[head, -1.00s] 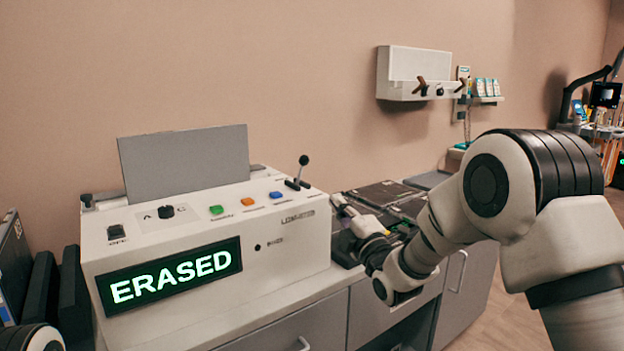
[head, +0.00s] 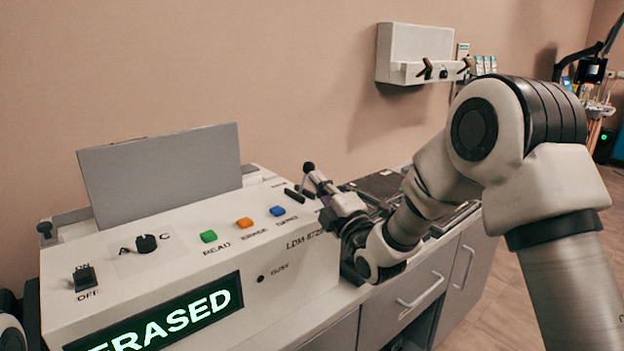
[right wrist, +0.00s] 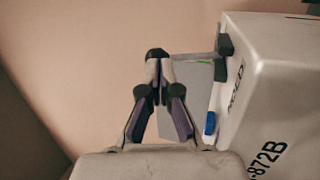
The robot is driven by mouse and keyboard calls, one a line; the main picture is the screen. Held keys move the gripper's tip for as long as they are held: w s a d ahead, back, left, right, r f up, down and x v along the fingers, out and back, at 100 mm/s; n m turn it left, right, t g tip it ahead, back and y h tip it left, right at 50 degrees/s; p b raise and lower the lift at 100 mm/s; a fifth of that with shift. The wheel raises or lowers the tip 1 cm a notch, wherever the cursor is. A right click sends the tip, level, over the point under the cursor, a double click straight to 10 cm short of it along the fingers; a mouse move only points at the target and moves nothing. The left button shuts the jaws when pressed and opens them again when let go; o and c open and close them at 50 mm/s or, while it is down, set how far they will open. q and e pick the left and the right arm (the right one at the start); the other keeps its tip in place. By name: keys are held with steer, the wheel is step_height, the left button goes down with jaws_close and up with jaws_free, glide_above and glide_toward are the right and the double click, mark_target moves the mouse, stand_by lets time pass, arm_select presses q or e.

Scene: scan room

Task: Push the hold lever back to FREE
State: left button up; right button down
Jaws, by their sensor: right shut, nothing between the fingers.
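The hold lever (head: 308,167) is a short rod with a black ball knob. It rises from a black slot at the right end of the white machine's top (head: 180,215). My right gripper (head: 314,179) is shut and empty, with its fingertips right beside the lever, just below the knob in the head view. In the right wrist view the closed fingertips (right wrist: 157,62) overlap the black knob, and the lever's grey rod (right wrist: 200,56) runs right to its slot. I cannot tell whether they touch. A HOLD label (right wrist: 237,86) is by the slot. My left gripper is out of view.
Green, orange and blue buttons (head: 277,211) line the machine's top near the lever. A grey panel (head: 160,175) stands behind them. The lit display (head: 160,318) reads ERASED. Dark trays (head: 380,186) lie on the counter right of the machine.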

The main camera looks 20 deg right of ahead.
steer(key=shift+w+r, duration=0.2)
steer(key=shift+w, duration=0.05)
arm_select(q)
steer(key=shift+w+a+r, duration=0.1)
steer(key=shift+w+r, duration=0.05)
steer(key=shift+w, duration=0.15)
arm_select(e)
steer(key=shift+s, duration=0.1)
steer(key=shift+s+r, duration=0.1)
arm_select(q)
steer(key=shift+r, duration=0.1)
